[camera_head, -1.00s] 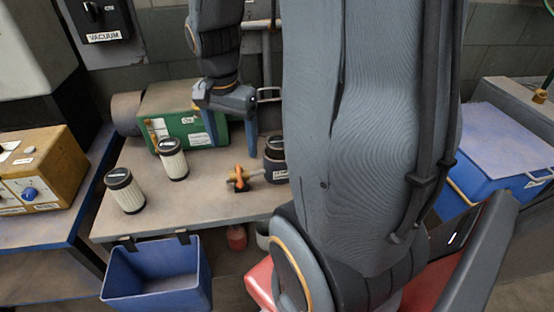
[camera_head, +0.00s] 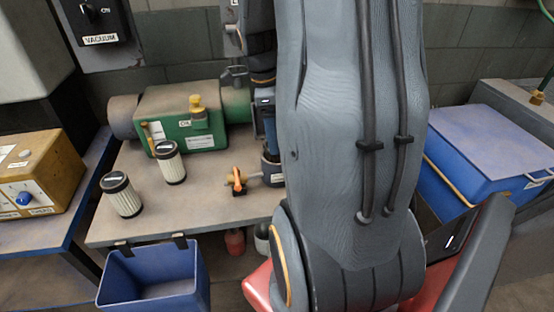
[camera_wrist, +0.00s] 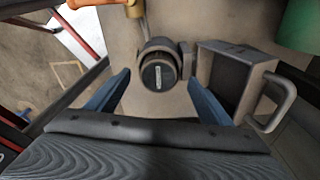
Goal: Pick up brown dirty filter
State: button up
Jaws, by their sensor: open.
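A dark round cap with a pale label (camera_wrist: 158,72) shows in the wrist view, in a dark holder joined to a brass valve pipe. Its brown body is hidden, so I cannot confirm it is the dirty filter. My gripper (camera_wrist: 158,78) is open above it, one blue finger on each side, apart from the cap. In the head view the holder (camera_head: 271,172) is at the right of the table, partly behind my arm, with my gripper (camera_head: 268,132) over it. Two pale pleated filters with black caps, one nearer (camera_head: 122,195) and one farther (camera_head: 170,162), stand on the table's left.
A valve with an orange handle (camera_head: 238,180) is left of the holder. A green machine (camera_head: 190,117) stands behind. A grey open box with a handle (camera_wrist: 236,80) is close to the right finger. A blue bin (camera_head: 152,275) hangs at the table's front.

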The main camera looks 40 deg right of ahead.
aim_at(276, 161)
jog(key=shift+s+d+f+p, duration=0.1)
jog(key=shift+s+f+p, duration=0.1)
jog(key=shift+f, duration=0.75)
jog(key=shift+s+d+f+p, duration=0.1)
jog(key=shift+f+p, duration=0.1)
jog(key=shift+f, duration=0.7)
jog(key=c, duration=1.8)
